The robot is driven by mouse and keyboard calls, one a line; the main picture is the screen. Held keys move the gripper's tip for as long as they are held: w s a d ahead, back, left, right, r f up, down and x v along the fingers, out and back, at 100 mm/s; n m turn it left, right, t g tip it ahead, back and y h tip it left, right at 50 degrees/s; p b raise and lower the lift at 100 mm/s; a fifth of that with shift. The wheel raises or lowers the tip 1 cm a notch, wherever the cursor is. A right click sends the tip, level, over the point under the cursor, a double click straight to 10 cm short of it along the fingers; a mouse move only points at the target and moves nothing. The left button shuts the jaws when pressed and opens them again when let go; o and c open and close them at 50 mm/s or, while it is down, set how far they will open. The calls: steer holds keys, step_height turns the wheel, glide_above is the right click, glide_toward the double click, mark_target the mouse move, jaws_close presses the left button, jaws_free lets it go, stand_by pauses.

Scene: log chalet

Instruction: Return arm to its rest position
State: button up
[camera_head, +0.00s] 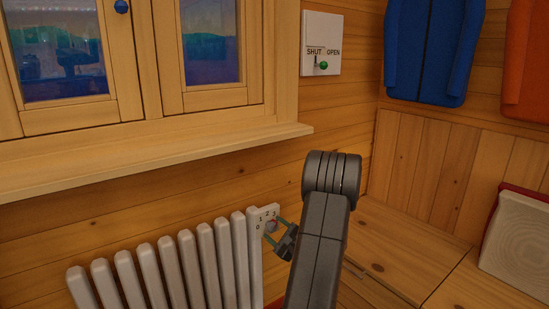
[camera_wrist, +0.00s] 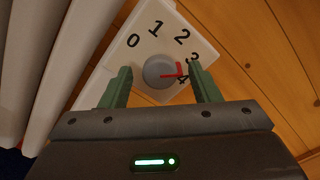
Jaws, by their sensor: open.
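My gripper (camera_head: 278,236) is at the radiator's dial plate (camera_head: 262,213), at the end of my raised dark arm. In the wrist view its two green fingers stand apart, one on each side of the round grey knob (camera_wrist: 158,72), with gaps showing. I cannot tell how far the fingertips are in front of the knob.
The white radiator (camera_head: 190,262) stands left of my gripper, under the window sill (camera_head: 150,158). A SHUT/OPEN switch plate (camera_head: 320,44) is on the wall above. A wooden bench (camera_head: 405,245) and a pale box (camera_head: 520,245) are at right. Blue clothing (camera_head: 430,45) hangs behind.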

steer(key=shift+n, duration=0.9)
steer(key=n, duration=0.2)
steer(key=shift+s+n, duration=0.1)
steer(key=shift+n, duration=0.2)
steer(key=n, duration=0.5)
steer(key=n+p, duration=0.3)
steer(key=n, duration=0.2)
steer(key=shift+r, duration=0.15)
steer(key=n+p, duration=0.2)
steer(key=n, duration=0.1)
steer(key=shift+n+p, duration=0.45)
steer(key=shift+n, duration=0.15)
